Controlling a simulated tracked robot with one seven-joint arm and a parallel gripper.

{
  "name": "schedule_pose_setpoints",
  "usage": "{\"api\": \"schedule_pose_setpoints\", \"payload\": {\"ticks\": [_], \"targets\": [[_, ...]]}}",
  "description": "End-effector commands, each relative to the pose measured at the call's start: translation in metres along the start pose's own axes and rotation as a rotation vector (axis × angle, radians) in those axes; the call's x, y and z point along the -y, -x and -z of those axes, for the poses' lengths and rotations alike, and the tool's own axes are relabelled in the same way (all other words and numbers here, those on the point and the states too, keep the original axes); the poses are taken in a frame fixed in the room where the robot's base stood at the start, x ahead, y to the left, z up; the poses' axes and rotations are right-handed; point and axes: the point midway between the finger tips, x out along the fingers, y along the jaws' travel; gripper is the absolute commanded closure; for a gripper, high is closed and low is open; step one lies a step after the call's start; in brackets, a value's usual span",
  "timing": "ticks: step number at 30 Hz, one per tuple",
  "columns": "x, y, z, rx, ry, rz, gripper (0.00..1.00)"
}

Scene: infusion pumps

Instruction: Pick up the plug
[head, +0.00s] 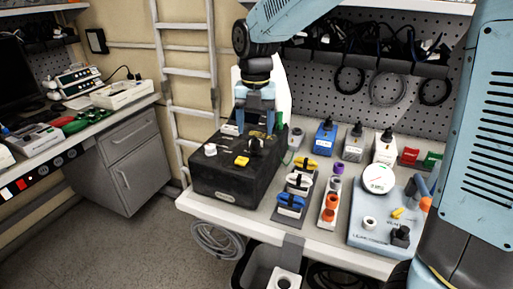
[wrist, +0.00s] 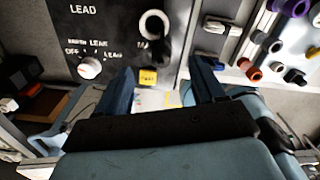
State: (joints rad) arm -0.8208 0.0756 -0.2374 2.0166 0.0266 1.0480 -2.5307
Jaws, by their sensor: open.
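My gripper (head: 256,128) points down over the top panel of a black box (head: 238,190) on the bench. Its two blue fingers stand apart with nothing gripped between them; they also show in the wrist view (wrist: 161,72). A small dark upright piece (head: 255,145), possibly the plug, stands on the panel just below the fingers and is partly hidden. In the wrist view a pale ring (wrist: 153,24) with a dark shape beneath it lies beyond the fingertips. A yellow square (wrist: 148,77) is near the left finger. I cannot tell for certain which piece is the plug.
The panel has a white knob (wrist: 90,67). Right of the box are yellow, white and blue clips (head: 290,201), a strip with purple and orange pieces (head: 329,212), and a blue-grey board (head: 375,239) with a gauge. Bottles (head: 325,138) stand behind. A ladder (head: 188,70) is at left.

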Motion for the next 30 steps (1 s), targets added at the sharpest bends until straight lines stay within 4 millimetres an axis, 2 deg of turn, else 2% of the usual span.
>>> {"api": "schedule_pose_setpoints", "payload": {"ticks": [8, 18, 27, 30], "targets": [[0.0, -0.018, 0.002, -0.002, 0.0, 0.001, 0.32], [0.0, -0.058, 0.004, -0.002, 0.0, 0.001, 0.32], [0.0, -0.061, 0.004, 0.0, -0.001, -0.001, 0.32], [0.0, -0.061, 0.004, 0.0, 0.0, -0.001, 0.41]]}}
